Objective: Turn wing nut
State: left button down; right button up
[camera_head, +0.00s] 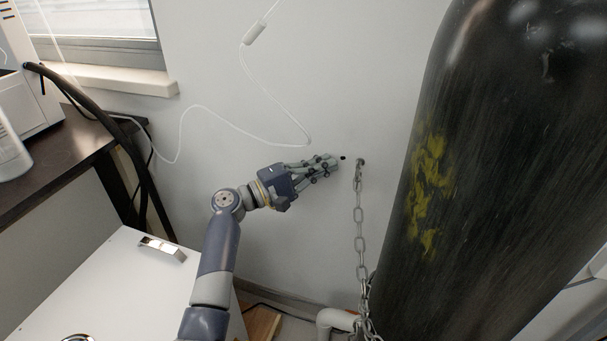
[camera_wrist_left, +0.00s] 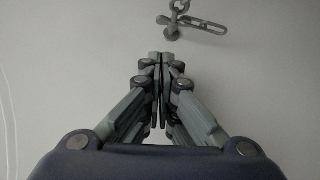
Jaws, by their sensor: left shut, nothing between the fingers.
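A small metal fitting (camera_head: 360,162) on the wall holds the top end of a hanging chain (camera_head: 359,215). In the left wrist view the fitting, which looks like the wing nut (camera_wrist_left: 173,30), sits just beyond the fingertips with a chain link (camera_wrist_left: 203,24) to its right. My left gripper (camera_head: 336,160) is shut and empty, a little to the left of the fitting and apart from it. It also shows in the left wrist view (camera_wrist_left: 160,58), pointing at the wall below the fitting. My right gripper is not in view.
A large black gas cylinder (camera_head: 490,170) with yellow marks stands at the right. A white cabinet (camera_head: 95,285) with a metal handle is at lower left, beside a dark table (camera_head: 60,160). A thin white cord (camera_head: 205,112) hangs on the wall. Pipes lie low near the chain.

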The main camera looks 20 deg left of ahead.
aim_at(358, 168)
pick_arm(q)
jog(key=d, duration=0.3)
jog(key=shift+s+d+r, duration=0.1)
jog(key=shift+d+r, duration=0.25)
jog(key=shift+r, duration=0.05)
